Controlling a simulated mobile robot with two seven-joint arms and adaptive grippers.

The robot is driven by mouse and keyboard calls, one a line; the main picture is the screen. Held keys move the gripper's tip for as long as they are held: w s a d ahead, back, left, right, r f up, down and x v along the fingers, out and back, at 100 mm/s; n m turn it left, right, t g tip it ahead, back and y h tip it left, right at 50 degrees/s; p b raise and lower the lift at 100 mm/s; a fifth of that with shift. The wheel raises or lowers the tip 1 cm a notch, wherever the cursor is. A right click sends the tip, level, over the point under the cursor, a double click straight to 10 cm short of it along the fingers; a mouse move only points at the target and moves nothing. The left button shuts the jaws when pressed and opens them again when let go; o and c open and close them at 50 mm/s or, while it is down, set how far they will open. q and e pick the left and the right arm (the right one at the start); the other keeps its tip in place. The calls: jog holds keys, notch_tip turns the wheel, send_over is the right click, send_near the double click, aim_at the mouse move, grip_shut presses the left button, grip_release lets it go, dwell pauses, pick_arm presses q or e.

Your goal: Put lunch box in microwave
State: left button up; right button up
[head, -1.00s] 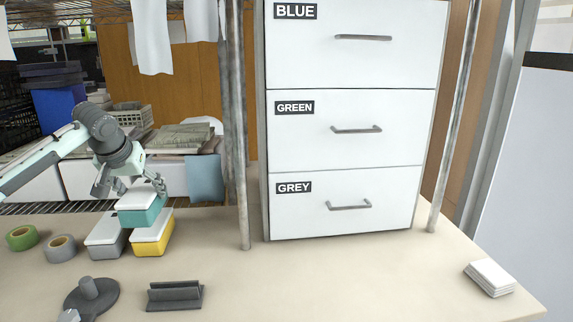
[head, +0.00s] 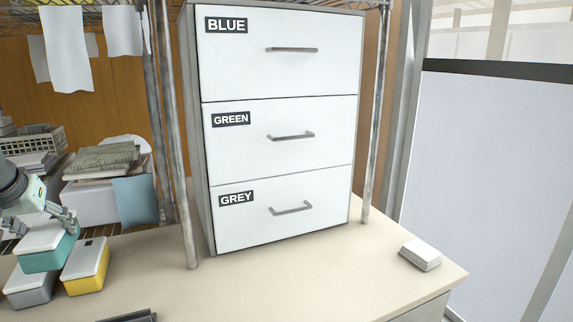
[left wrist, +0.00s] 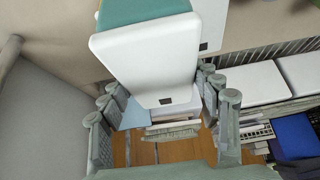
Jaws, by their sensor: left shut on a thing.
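A teal lunch box with a white lid (head: 45,262) is at the lower left in the head view, over a grey box with a white lid (head: 30,294) and beside a yellow one (head: 86,284). My left gripper (head: 64,216) is shut on the teal box at its lid end. In the left wrist view the white lid (left wrist: 145,52) fills the middle, with the finger pads of my left gripper (left wrist: 157,88) on both sides. I cannot tell whether the teal box touches the boxes below. No microwave shows. My right gripper is not in view.
A white drawer cabinet (head: 280,130) labelled BLUE, GREEN and GREY stands on the table (head: 290,280) between metal rack posts (head: 170,130). A white stack (head: 420,255) lies near the right table edge. A dark holder (head: 135,316) is at the front. The middle tabletop is clear.

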pick_arm(q)
jog(key=s+d+r+m+h, duration=0.1)
jog(key=s+d+m, duration=0.1)
jog(key=d, duration=0.9)
jog(key=s+d+r+m+h, duration=0.1)
jog(key=s+d+m+h, duration=0.1)
jog(key=d, duration=1)
jog(key=s+d+r+m+h, duration=0.1)
jog(key=s+d+m, duration=0.2)
jog(key=d, duration=0.8)
jog(key=shift+d+r+m+h, duration=0.25)
jog(key=shift+r+m+h, duration=0.15)
jog(key=shift+m, duration=0.4)
